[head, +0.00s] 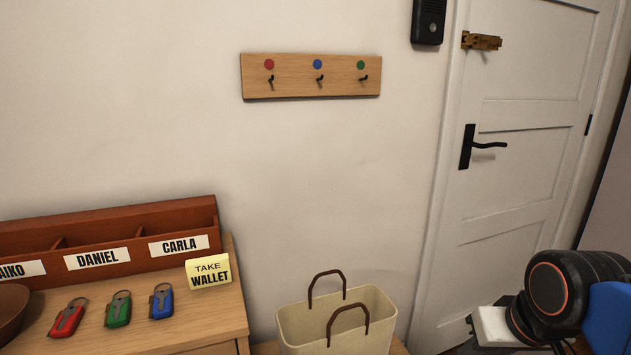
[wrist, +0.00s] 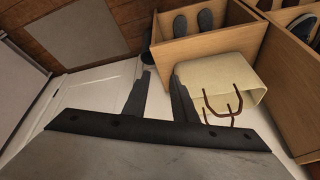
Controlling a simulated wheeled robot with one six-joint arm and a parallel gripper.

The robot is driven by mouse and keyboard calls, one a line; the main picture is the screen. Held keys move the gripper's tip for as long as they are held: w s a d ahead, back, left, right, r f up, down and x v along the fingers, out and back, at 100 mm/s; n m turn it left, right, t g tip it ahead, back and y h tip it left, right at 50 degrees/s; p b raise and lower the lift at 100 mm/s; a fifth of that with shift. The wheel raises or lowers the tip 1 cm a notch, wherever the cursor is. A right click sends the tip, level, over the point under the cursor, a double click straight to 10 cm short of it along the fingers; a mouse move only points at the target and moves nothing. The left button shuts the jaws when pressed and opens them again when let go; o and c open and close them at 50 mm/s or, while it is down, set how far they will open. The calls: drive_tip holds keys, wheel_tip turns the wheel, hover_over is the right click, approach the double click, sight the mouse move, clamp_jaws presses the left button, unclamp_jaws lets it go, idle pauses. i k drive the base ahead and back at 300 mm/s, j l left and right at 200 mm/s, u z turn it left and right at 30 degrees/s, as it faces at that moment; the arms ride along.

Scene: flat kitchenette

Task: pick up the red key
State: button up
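The red key (head: 67,318) has a red body and a metal ring. It lies on the wooden cabinet top (head: 190,325) at the lower left of the head view, left of a green key (head: 119,310) and a blue key (head: 161,302). My gripper (wrist: 161,78) shows in the wrist view with its two dark fingers apart and nothing between them. It is well away from the keys, above the floor near the tote bag. In the head view my arm is at the lower right, and the fingers are out of frame. No key shows in the wrist view.
A cream tote bag (head: 340,322) with brown handles stands right of the cabinet, between my arm and the keys. A wooden sorter (head: 110,235) with name labels, a yellow note (head: 208,272) and a brown bowl (head: 10,310) are near the keys. A hook rack (head: 310,84) hangs above.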

sight(68, 318)
drive_tip(key=k+u, duration=0.1)
drive_tip(key=u, duration=1.55)
